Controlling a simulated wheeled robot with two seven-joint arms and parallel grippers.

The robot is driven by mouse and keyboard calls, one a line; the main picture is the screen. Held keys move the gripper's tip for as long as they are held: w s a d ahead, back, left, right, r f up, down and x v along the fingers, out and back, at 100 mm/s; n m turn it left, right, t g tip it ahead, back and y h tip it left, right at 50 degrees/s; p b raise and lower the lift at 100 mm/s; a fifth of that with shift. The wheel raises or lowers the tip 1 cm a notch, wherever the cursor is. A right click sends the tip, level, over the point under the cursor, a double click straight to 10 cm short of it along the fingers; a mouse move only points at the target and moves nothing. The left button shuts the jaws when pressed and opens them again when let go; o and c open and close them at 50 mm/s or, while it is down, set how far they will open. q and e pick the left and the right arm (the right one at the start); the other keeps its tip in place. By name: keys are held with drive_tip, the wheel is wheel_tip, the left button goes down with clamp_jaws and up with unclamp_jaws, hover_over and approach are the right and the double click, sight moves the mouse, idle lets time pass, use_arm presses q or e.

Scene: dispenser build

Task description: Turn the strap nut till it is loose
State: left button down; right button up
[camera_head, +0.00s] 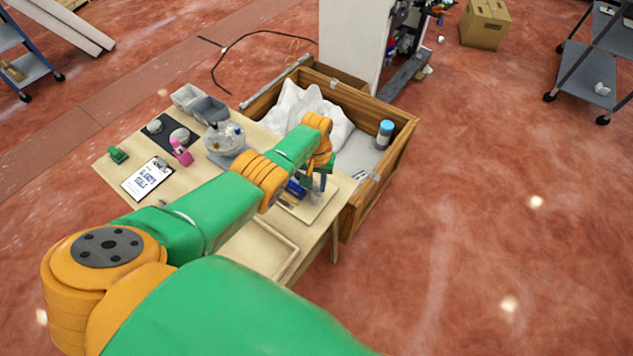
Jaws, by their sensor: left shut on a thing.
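My left arm reaches across the table from the lower left. Its gripper (316,186) points down at the table's right end, beside the near wall of the wooden crate (378,190). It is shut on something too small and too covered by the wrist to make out. A dark blue thing (296,187) shows just left of the fingers, above a light board (312,208). I cannot pick out the strap nut or its strap; the arm covers much of this area. My right gripper is not in view.
The crate holds white crumpled sheeting (300,108) and a blue-capped container (384,134). On the table (105,178) are a clipboard (147,178), a pink tool (181,152), a clear bowl (224,138), grey bins (208,110) and a shallow tray (262,246).

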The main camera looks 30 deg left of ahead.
sight(316, 187)
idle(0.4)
use_arm(q)
drive_tip(key=c, duration=0.7)
unclamp_jaws()
drive_tip(key=shift+r, duration=0.1)
wheel_tip(316, 187, up, 6)
drive_tip(key=p, duration=0.4)
drive_tip(key=shift+r+p, duration=0.15)
drive_tip(key=shift+p, duration=0.15)
drive_tip(key=shift+r, duration=0.4)
drive_tip(key=shift+f, duration=0.1)
